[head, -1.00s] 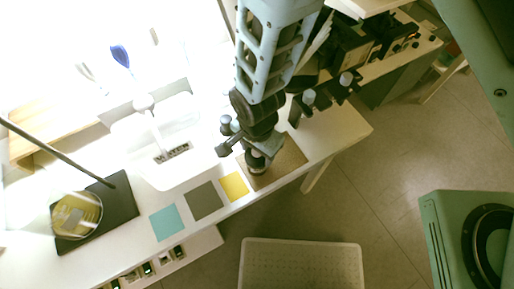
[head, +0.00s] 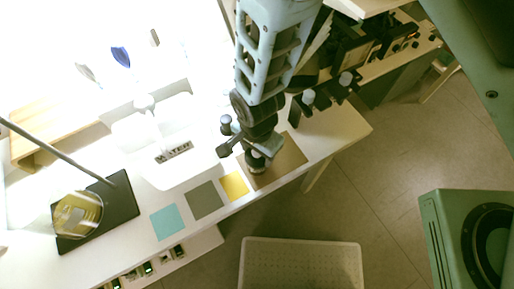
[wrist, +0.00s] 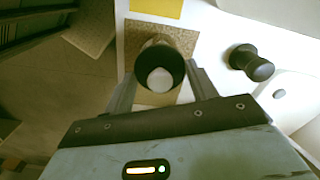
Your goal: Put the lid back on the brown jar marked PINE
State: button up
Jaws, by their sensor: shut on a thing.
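My gripper (wrist: 163,88) is shut on a dark round piece (wrist: 152,52) with a pale disc in its middle, between the two fingers in the wrist view. I cannot tell whether this piece is the lid alone or the lid with the jar. In the head view my gripper (head: 260,152) is over the brown square mat (head: 286,163), with a pale-banded round thing (head: 257,169) just under it. The mat also shows in the wrist view (wrist: 187,42). No PINE marking is readable, and the jar cannot be made out for certain.
A black waisted object (wrist: 251,63) stands right of the gripper in the wrist view. Yellow (head: 234,186), grey (head: 206,200) and teal (head: 166,222) squares lie along the table's front edge. A white basin labelled WATER (head: 173,152) is behind them. A pale bin (head: 300,243) stands below.

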jog(key=o, duration=1.4)
jog(key=shift+r+p, duration=3.05)
jog(key=shift+r, duration=0.5)
grip_shut()
